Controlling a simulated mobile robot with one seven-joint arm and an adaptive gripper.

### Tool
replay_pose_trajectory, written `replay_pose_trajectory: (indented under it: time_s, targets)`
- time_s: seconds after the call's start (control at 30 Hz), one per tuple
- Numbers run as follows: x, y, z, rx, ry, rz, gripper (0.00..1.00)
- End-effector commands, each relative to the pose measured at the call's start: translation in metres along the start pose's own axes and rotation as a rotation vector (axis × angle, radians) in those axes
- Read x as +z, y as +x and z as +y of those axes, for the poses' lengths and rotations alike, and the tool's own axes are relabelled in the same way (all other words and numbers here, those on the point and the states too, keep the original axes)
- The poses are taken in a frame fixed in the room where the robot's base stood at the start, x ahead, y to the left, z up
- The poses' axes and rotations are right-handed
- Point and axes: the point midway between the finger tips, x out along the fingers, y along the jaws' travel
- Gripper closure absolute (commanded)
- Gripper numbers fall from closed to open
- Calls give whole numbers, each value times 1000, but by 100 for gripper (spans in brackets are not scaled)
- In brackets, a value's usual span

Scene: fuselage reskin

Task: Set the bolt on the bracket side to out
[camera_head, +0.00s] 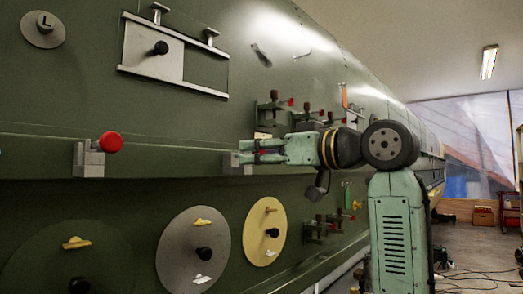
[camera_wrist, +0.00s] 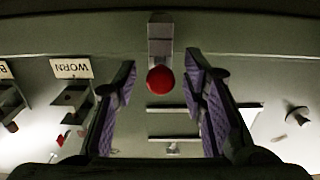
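My gripper (camera_head: 250,152) is open, its purple-padded fingers spread in the wrist view (camera_wrist: 163,90). Between the fingers there, a red round knob (camera_wrist: 158,80) sits on a grey block (camera_wrist: 160,38), apart from both pads. This seems to be the right-hand grey block (camera_head: 236,165) in the head view, on the side of the wall brackets; its knob is hidden behind my fingers there. A second grey block (camera_head: 88,160) with a red knob (camera_head: 110,142) sticking out stands farther left along the same ledge. I cannot tell how far the bolt by my gripper is drawn.
Wall brackets (camera_head: 272,112) with red-tipped parts lie right of the sliding panel (camera_head: 152,52). A WORN label (camera_wrist: 71,68) shows upside down in the wrist view. Discs (camera_head: 193,250) with black knobs are below the ledge. The space between my fingers is clear around the knob.

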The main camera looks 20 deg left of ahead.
Motion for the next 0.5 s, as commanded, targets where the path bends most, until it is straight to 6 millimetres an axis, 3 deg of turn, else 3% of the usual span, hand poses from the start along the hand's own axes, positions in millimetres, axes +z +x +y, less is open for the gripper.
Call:
replay_pose_trajectory:
  time_s: [0.17,0.5]
  targets:
    - [0,0,0,0,0,0,61]
    - [0,0,0,0,0,0,83]
